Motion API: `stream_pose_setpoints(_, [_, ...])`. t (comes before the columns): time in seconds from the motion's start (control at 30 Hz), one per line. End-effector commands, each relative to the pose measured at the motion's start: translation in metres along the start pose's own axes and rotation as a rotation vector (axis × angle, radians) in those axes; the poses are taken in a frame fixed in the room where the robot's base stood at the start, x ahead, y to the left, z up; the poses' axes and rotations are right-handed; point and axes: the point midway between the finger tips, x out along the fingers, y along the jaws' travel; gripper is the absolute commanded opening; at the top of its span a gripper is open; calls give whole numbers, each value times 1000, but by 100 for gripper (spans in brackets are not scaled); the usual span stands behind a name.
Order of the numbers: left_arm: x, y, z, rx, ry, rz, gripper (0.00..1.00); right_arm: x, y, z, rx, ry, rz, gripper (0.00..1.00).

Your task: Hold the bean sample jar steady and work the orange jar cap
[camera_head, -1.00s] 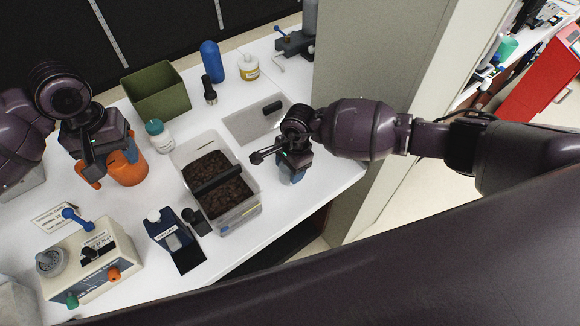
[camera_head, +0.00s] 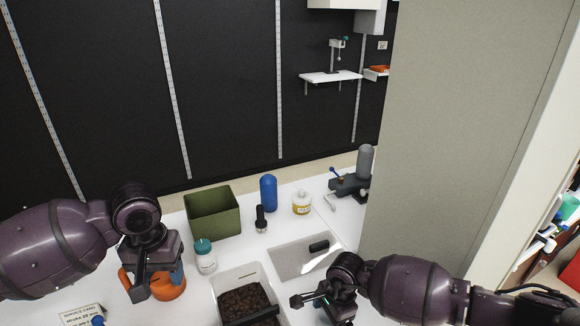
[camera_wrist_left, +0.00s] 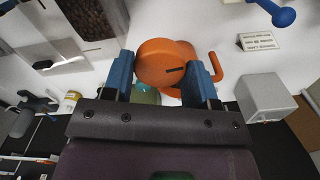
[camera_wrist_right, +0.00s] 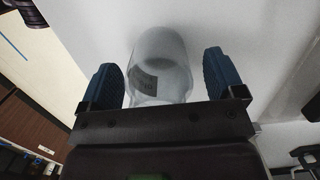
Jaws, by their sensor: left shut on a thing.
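An orange round piece with a dark slot, which I take for the orange jar cap (camera_wrist_left: 163,64), sits between the blue fingers of my left gripper (camera_wrist_left: 160,75). My left gripper (camera_head: 158,280) is shut on it, low over the bench; in the head view the orange piece (camera_head: 170,291) is partly hidden by the fingers. A clear jar with a dark label, likely the bean sample jar (camera_wrist_right: 163,60), stands between the fingers of my right gripper (camera_wrist_right: 165,78). Those fingers are open, with gaps beside the jar. In the head view my right gripper (camera_head: 322,300) hides the jar.
A clear bin of dark beans (camera_head: 245,300) stands between the grippers. Behind are a teal-capped bottle (camera_head: 205,258), green box (camera_head: 212,215), blue bottle (camera_head: 268,193), dark torch-like item (camera_head: 260,219) and yellow-labelled jar (camera_head: 301,204). A grey partition (camera_head: 450,120) rises at right.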

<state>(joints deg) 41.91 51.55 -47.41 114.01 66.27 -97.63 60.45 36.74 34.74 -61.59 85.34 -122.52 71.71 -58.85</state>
Motion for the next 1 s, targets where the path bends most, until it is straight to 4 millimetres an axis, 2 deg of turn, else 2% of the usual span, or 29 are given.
stream_pose_setpoints(0.03, [1, 0, 0, 0, 0, 0, 29, 10, 8, -1, 3, 2, 19, 88])
stream_pose_setpoints(0.33, [1, 0, 0, 0, 0, 0, 29, 3, 8, -1, 2, 2, 17, 88])
stream_pose_setpoints(0.7, [0, 0, 0, 0, 0, 0, 29, -56, 3, 0, 0, 3, 1, 88])
stream_pose_setpoints(0.83, [0, 0, 0, 0, 0, 0, 29, -69, 3, 1, 0, 2, 0, 88])
stream_pose_setpoints(1.0, [0, 0, 0, 0, 0, 0, 29, -76, 3, 1, 1, 2, -1, 88])
